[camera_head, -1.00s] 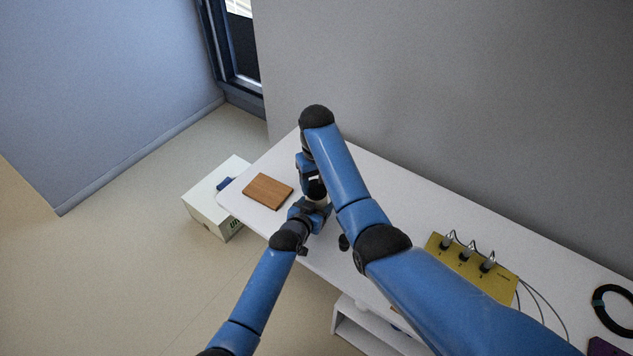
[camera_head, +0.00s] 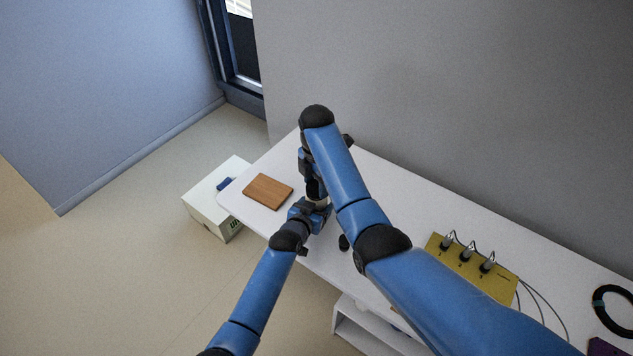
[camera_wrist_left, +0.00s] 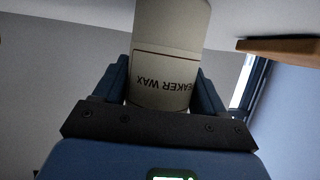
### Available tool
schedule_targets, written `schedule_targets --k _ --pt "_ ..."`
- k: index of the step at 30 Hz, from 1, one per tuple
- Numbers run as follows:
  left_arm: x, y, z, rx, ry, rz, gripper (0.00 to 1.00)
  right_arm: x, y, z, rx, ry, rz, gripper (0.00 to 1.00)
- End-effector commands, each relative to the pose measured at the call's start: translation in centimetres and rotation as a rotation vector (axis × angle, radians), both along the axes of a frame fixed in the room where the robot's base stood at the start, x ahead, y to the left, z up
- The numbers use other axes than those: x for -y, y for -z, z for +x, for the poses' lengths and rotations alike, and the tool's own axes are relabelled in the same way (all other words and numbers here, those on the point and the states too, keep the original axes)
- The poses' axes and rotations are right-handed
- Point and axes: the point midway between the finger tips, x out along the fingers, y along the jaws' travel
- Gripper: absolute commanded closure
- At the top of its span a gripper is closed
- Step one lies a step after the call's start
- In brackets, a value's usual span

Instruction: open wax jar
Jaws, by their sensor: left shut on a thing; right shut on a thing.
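The wax jar (camera_wrist_left: 168,45) is pale, with a printed label that reads upside down in the left wrist view. My left gripper (camera_head: 312,211) is shut around its body, one finger on each side. In the head view only a small pale bit of the jar (camera_head: 321,202) shows between the grippers. My right gripper (camera_head: 316,190) comes down from above and is shut at the top of the jar. The lid is hidden by the right gripper and arm, and the jar's top is out of the left wrist view.
The white table (camera_head: 400,200) holds a brown wooden block (camera_head: 268,191) left of the grippers. A yellow panel with cables (camera_head: 475,265) and a black ring (camera_head: 613,309) lie to the right. A white box (camera_head: 212,205) stands beyond the table's left end.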

Motion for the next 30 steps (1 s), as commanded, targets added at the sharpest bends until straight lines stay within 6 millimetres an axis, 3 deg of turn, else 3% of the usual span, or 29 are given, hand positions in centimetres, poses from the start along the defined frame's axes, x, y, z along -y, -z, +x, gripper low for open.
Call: schedule_targets --k 7,30 --pt "-0.04 0.06 -0.03 -0.001 0.000 0.000 1.00 0.06 -0.11 0.11 0.004 -0.296 0.000 0.77" --pt "-0.03 0.06 -0.03 -0.001 0.000 0.000 1.00 0.05 -0.31 0.11 0.004 -0.288 0.000 0.77"
